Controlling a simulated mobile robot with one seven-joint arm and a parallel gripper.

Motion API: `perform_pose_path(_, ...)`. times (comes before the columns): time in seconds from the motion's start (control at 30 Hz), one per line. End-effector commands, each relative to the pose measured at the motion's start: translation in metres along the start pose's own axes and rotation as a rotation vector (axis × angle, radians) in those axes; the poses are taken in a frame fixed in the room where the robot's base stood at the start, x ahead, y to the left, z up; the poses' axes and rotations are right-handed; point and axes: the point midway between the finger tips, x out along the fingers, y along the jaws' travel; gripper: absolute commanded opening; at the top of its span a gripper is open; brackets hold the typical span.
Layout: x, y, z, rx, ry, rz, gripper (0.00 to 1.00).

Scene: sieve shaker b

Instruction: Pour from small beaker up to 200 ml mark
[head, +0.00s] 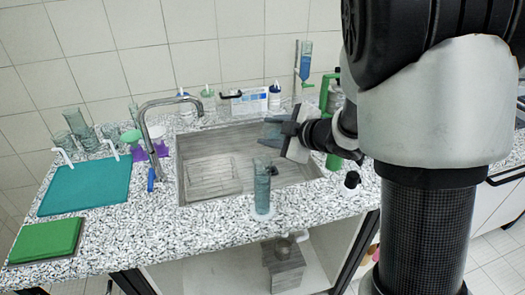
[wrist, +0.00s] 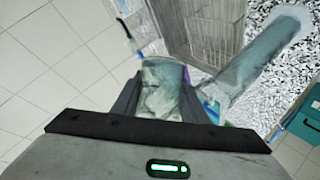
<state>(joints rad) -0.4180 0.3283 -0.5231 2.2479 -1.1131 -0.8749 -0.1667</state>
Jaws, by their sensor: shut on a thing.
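The small clear beaker (wrist: 163,86) is between the fingers of my gripper (wrist: 160,98) in the wrist view. My gripper (head: 282,132) is shut on it. In the head view the beaker (head: 271,128) shows as a small bluish shape over the sink, above and just right of the tall cylinder. The tall clear cylinder (head: 262,188) stands upright on the counter's front strip. It also shows in the wrist view (wrist: 262,62), slanting beside the beaker, apart or touching I cannot tell. The liquid levels and the 200 ml mark are too small to read.
The sink (head: 208,180) lies behind the cylinder, with a curved tap (head: 143,120) at its left. Bottles (head: 208,98) and a blue-white box (head: 250,101) line the back wall. A teal mat (head: 85,188) and green board (head: 46,241) lie left. Green stand at right (head: 326,95).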

Motion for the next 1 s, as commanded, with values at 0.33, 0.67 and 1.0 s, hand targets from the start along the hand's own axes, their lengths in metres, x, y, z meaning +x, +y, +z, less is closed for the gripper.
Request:
perform_pose_path(0.33, 0.009, -0.004, 0.021, 0.208, 0.054, -0.086, 0.14)
perform_pose_path(0.67, 0.031, -0.026, 0.059, 0.393, 0.112, -0.161, 0.14)
perform_pose_path(1.0, 0.035, -0.017, 0.075, 0.637, 0.186, -0.263, 0.14)
